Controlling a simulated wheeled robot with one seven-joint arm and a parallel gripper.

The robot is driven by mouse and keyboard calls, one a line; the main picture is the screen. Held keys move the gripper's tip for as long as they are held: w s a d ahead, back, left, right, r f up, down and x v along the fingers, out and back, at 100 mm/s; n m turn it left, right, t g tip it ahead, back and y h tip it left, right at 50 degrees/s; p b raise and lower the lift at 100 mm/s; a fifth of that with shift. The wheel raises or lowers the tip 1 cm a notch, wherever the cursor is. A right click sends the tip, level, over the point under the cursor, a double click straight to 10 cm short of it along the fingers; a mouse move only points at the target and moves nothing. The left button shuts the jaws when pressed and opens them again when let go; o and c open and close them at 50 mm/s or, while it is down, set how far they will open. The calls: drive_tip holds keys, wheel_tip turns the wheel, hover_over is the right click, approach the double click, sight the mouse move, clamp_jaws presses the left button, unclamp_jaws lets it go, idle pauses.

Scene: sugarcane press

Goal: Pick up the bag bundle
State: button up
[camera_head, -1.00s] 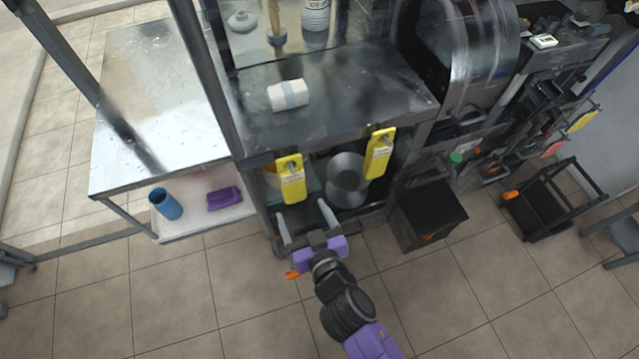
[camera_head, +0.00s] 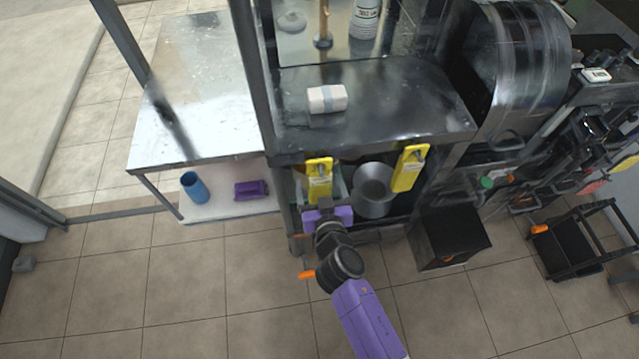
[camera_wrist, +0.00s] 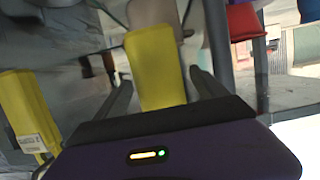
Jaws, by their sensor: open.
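Two yellow bag bundles hang from the front edge of the dark metal counter, a left one (camera_head: 319,181) and a right one (camera_head: 410,167). In the wrist view the nearer yellow bundle (camera_wrist: 155,60) shows between my two fingers, and the other one (camera_wrist: 30,112), with a white label, is at the left edge. My gripper (camera_head: 320,190) is open, in front of the left bundle in the head view, with a finger to each side. I cannot tell whether the fingers touch it. The bundle's lower end is hidden behind my gripper.
A metal pot (camera_head: 375,190) stands on the shelf behind the bundles. A white banded roll (camera_head: 327,98) lies on the counter (camera_head: 400,110). A black bin (camera_head: 450,238) stands on the floor to the right. Tiled floor in front is clear.

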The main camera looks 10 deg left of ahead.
drive_tip(key=shift+c, duration=0.4)
drive_tip(key=c, duration=1.3)
drive_tip(key=shift+o, duration=0.2)
drive_tip(key=shift+r, duration=0.1)
drive_tip(key=shift+r, duration=0.45)
drive_tip(key=s+d+b, duration=0.1)
drive_tip(key=s+d, duration=0.1)
drive_tip(key=s, duration=0.6)
drive_tip(key=s+d+b, duration=0.2)
drive_tip(key=s+d, duration=0.1)
drive_tip(key=s, duration=0.6)
drive_tip(key=shift+r, duration=0.25)
